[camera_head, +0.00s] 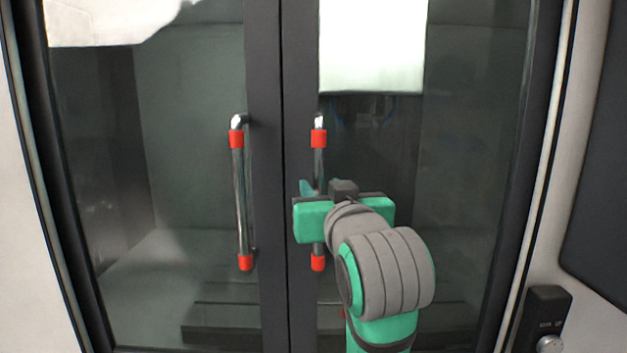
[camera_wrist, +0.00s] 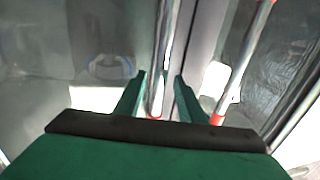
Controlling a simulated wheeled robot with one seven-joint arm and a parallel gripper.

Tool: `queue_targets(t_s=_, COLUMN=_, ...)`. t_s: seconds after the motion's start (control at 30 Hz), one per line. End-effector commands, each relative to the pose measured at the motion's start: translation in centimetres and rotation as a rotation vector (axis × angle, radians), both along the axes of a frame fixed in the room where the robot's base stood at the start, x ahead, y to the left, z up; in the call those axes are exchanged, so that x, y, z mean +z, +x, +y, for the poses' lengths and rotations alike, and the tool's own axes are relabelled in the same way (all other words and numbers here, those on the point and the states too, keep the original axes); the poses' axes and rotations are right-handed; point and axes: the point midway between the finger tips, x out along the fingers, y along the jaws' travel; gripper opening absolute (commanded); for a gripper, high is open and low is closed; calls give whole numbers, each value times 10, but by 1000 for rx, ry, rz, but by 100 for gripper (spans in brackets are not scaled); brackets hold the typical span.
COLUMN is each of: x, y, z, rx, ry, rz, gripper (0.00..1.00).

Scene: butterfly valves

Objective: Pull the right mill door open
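The right mill door (camera_head: 460,150) is a dark-framed glass panel, standing shut beside the left door. Its vertical metal handle (camera_head: 318,165) has red collars at both ends. My gripper (camera_head: 319,188) is at the middle of this handle and hides part of it. In the wrist view my gripper's green fingers (camera_wrist: 160,80) stand apart, with a metal bar (camera_wrist: 162,55) between them. Small gaps show on both sides of the bar, so the gripper looks open around it rather than shut on it.
The left door (camera_head: 190,130) has a matching handle (camera_head: 240,195) close by on the left; a second bar (camera_wrist: 240,70) shows at right in the wrist view. A dark panel with a knob (camera_head: 548,343) is at lower right.

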Motion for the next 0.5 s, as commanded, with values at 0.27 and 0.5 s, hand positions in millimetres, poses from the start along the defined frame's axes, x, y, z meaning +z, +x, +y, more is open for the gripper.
queue_targets(t_s=0.27, x=-1, y=46, z=10, rx=2, ry=0, rz=3, gripper=36)
queue_targets(t_s=0.5, x=-1, y=64, z=14, rx=2, ry=0, rz=0, gripper=36)
